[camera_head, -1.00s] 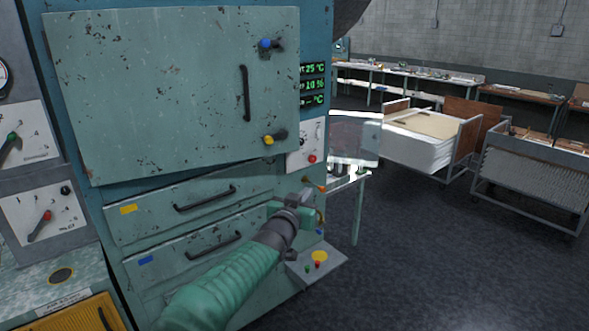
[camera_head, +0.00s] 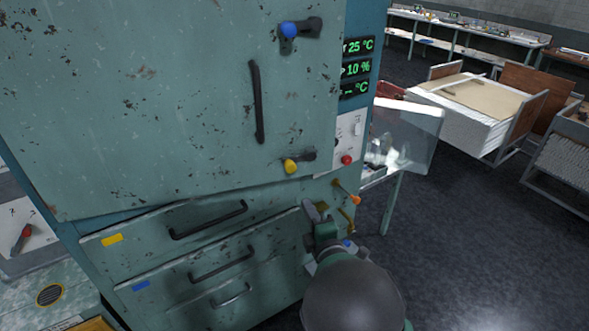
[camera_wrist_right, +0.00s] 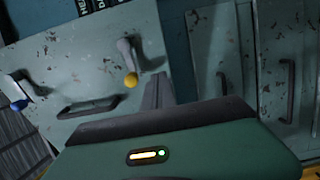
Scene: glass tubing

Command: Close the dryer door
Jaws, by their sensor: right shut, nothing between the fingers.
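The dryer door (camera_head: 175,100) is a large, worn teal panel with a black vertical handle (camera_head: 257,102). It lies over the cabinet front; I cannot tell whether it is fully flush. A blue-knobbed latch (camera_head: 298,28) is at its upper right and a yellow-knobbed latch (camera_head: 298,163) at its lower right. My right gripper (camera_head: 317,211) is shut and empty, below the yellow latch in front of the drawers. In the right wrist view, the door (camera_wrist_right: 75,65), yellow knob (camera_wrist_right: 131,80) and blue knob (camera_wrist_right: 18,106) show beyond the dark fingers (camera_wrist_right: 160,90). My left gripper is out of view.
An orange-tipped lever (camera_head: 347,192) is near my right gripper. Open dark floor (camera_head: 460,240) lies to the right.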

